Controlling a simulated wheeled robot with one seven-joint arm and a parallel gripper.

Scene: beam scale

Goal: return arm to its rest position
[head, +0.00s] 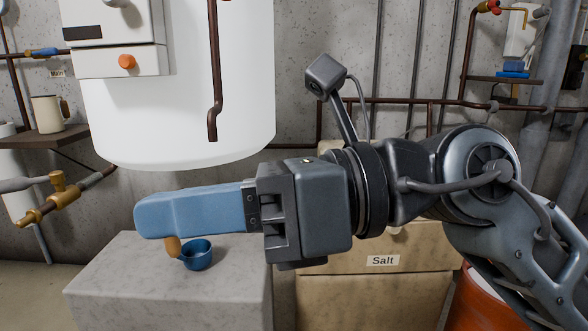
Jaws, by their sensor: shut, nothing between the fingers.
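My arm reaches in from the right edge, and my gripper (148,217) points left across the middle of the head view. Its blue fingers look like one solid bar, pressed together with nothing held between them. They hang in the air over a grey concrete block (110,288). A small dark blue cup (198,256) stands on the block, below the fingers in the picture. A tan, wooden-looking piece (172,246) shows beside the cup, its upper part hidden behind the fingers. No beam scale shows in this view.
A large white tank (180,120) hangs behind and above my gripper. A cabinet labelled "Salt" (350,300) stands partly behind my arm, with an orange-red barrel (475,305) to its right. A beige mug (46,114) sits on a left shelf. Pipes line the wall.

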